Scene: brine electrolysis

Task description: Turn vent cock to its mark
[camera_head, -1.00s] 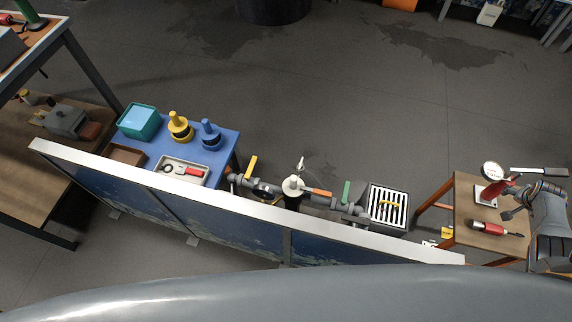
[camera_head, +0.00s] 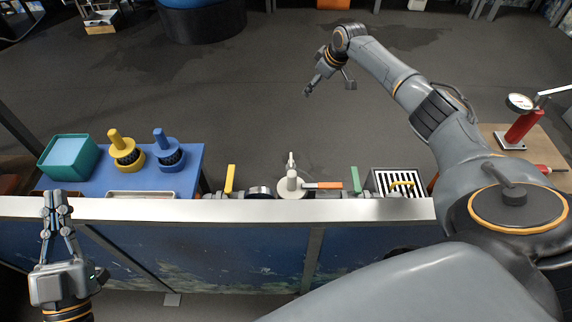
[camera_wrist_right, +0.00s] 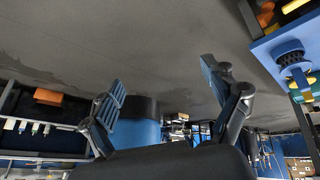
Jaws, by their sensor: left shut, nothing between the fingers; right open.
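A pipe run behind the metal-topped panel carries a yellow lever (camera_head: 230,179), a white round fitting (camera_head: 291,184) with an orange handle (camera_head: 323,185) pointing right, and a green lever (camera_head: 356,179). I cannot tell which is the vent cock, and no mark is legible. My right gripper (camera_head: 330,86) is open and empty, beyond and above the pipe run over the floor. Its spread fingers also show in the right wrist view (camera_wrist_right: 168,95). My left gripper (camera_head: 57,204) is shut and empty at the far left, in front of the panel's top edge.
A metal-topped panel (camera_head: 260,209) runs across in front of the pipes. A blue table (camera_head: 185,184) with a teal tub (camera_head: 68,158) and yellow and blue brushes stands left. A slotted box (camera_head: 381,183) and a wooden table (camera_head: 492,133) with a red gauge pump (camera_head: 522,126) stand right.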

